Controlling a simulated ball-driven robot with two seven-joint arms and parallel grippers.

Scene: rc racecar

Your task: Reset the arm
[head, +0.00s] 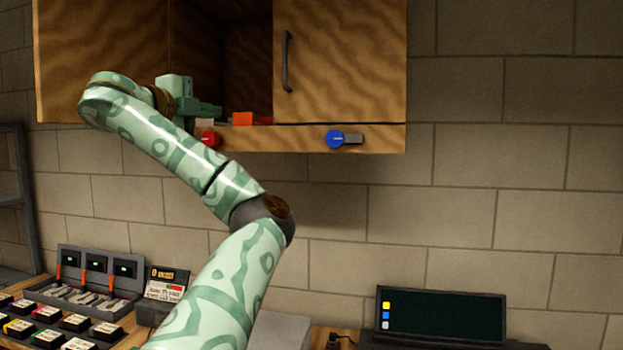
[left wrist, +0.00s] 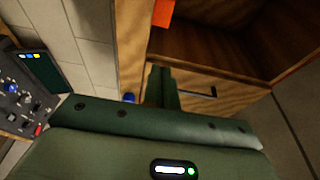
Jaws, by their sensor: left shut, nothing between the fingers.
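My left arm, patterned in pale and dark green, rises from the bottom of the head view and bends left at the wall cabinet (head: 340,60). My left gripper (head: 207,108) is at the cabinet's open left compartment, just above its front lower edge. In the left wrist view its fingers (left wrist: 163,86) are shut together with nothing between them, pointing toward the cabinet. An orange block (head: 242,118) sits on the compartment floor right of the gripper. It also shows in the left wrist view (left wrist: 163,12). My right gripper is not in view.
A red knob (head: 210,138) and a blue knob (head: 335,139) are on the cabinet's lower front rail. The right door (head: 345,60) is shut. Below stand a charger-like rack (head: 85,280), several small boxes and a dark screen (head: 440,315). The wall area right of my arm is clear.

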